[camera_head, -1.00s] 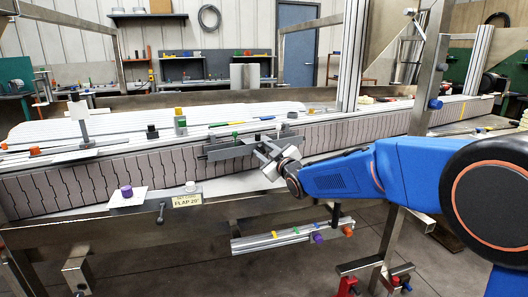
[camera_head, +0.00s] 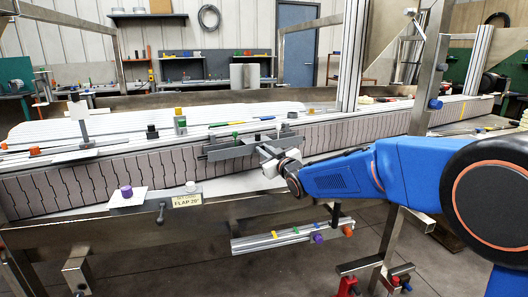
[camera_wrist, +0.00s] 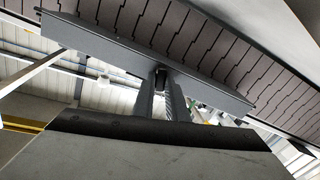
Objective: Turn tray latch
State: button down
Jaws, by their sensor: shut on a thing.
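A grey tray (camera_head: 228,151) lies along the near side of the conveyor in the head view. Its long grey side wall (camera_wrist: 110,52) crosses the wrist view at a slant. My gripper (camera_head: 268,152) reaches the tray's front side from the right. In the wrist view my gripper's two fingers (camera_wrist: 163,82) are shut on a small dark part, which I take for the tray latch (camera_wrist: 160,76), at the middle of that wall. The fingers hide most of the latch, so its angle cannot be told.
The slatted conveyor belt (camera_head: 75,184) runs behind and beside the tray. A label plate (camera_head: 187,200), a black lever (camera_head: 161,212) and a purple knob (camera_head: 126,191) sit on the frame at left. A rail (camera_head: 270,240) with coloured clips hangs below. An upright post (camera_head: 351,60) stands behind.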

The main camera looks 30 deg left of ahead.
jog(key=shift+m, duration=1.6)
jog(key=c, duration=1.8)
grip_release()
jog(key=shift+o, duration=0.2)
jog(key=v, duration=1.7)
jog(key=shift+s+d, duration=0.15)
jog(key=shift+d, duration=0.05)
